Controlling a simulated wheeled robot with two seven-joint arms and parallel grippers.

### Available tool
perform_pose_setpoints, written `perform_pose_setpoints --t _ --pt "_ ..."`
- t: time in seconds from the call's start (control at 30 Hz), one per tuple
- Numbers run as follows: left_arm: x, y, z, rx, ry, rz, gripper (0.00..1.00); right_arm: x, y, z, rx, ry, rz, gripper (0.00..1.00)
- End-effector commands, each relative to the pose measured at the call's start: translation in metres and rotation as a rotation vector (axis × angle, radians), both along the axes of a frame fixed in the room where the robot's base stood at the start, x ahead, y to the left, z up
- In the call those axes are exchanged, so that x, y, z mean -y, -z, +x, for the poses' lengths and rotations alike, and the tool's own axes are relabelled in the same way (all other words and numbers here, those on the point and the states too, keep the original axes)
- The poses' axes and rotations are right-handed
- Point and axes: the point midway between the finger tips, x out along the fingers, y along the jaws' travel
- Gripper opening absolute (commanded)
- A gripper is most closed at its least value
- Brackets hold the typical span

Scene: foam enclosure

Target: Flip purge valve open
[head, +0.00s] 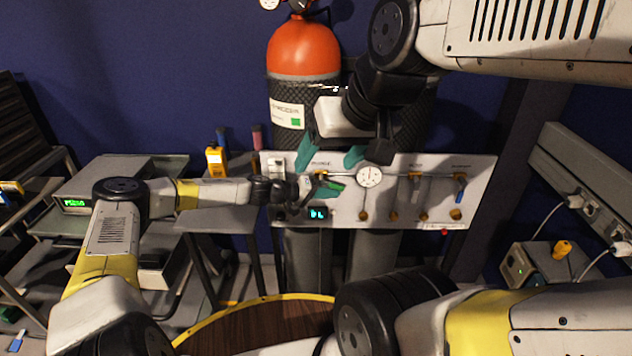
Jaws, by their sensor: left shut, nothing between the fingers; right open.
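The pale valve panel (390,215) stands in front of the gas cylinders in the head view.
A small display (317,213) glows below the left gripper. An orange-topped cylinder (303,48) stands behind. A round wooden top (255,326) lies in front.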

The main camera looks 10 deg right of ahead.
Motion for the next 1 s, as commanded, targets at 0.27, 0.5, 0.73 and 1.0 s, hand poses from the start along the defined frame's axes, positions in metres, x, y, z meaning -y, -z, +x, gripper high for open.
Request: perform_pose_setpoints --t 0.27,0.5,0.73,1.0 --pt "0.0015 -0.0016 -0.0008 0.001 0.002 -0.001 0.00 0.0000 0.0000 0.0000 0.000 0.000 0.000 0.70" --pt "0.0022 -0.0023 -0.0009 0.001 0.002 -0.001 0.00 0.0000 0.0000 0.0000 0.000 0.000 0.000 0.70" --pt "0.0031 -0.0033 -0.0012 0.001 0.002 -0.001 0.00 0.0000 0.0000 0.0000 0.000 0.000 0.000 0.70" --pt "0.0048 -0.0050 -0.0015 0.001 0.002 -0.001 0.00 0.0000 0.0000 0.0000 0.000 0.000 0.000 0.70"
